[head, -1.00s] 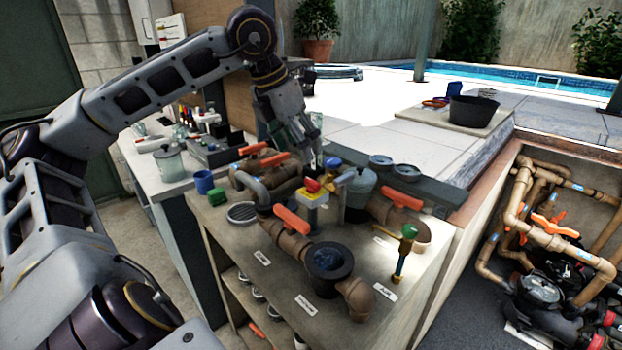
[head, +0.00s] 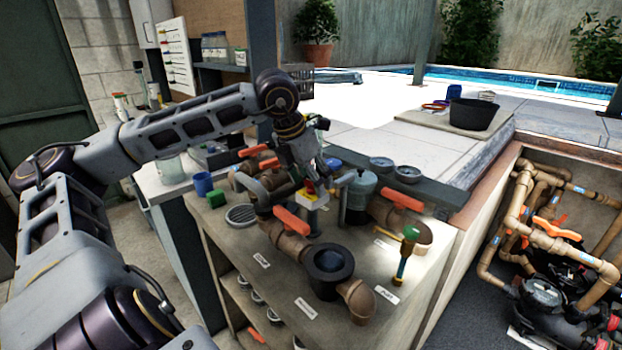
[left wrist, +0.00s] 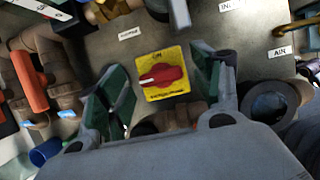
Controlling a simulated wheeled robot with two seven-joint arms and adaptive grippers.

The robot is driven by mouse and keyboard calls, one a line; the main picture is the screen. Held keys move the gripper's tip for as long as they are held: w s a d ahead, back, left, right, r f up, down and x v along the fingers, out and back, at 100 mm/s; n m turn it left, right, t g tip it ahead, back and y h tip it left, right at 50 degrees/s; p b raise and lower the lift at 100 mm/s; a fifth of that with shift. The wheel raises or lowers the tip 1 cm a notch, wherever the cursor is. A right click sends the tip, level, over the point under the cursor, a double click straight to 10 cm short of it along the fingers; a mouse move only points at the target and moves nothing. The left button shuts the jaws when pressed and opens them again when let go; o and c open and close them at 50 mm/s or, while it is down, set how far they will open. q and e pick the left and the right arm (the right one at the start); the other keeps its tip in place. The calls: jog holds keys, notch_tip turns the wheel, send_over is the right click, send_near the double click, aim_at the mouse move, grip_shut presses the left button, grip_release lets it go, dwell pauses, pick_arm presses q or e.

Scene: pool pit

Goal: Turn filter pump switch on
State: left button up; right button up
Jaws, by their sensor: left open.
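The filter pump switch is a red rotary knob (left wrist: 160,76) on a yellow plate (left wrist: 166,92). In the left wrist view it sits between the two green-padded fingers of my left gripper (left wrist: 154,88), which are open and apart from the knob. The knob lies roughly crosswise on its plate. In the head view the switch's yellow plate (head: 311,197) stands among the pipes on the bench, partly hidden. My left gripper (head: 318,182) is just above it, its fingertips partly hidden there. My right gripper is not in view.
Brown pipes with orange valve handles (head: 291,220) surround the switch. A grey filter canister (head: 360,192) stands close on its right. A black round pot (head: 329,266) and a green-topped valve (head: 408,248) are nearer the front. A blue cup (head: 203,183) stands at left.

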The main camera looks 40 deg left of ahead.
pick_arm(q)
jog(key=c, duration=1)
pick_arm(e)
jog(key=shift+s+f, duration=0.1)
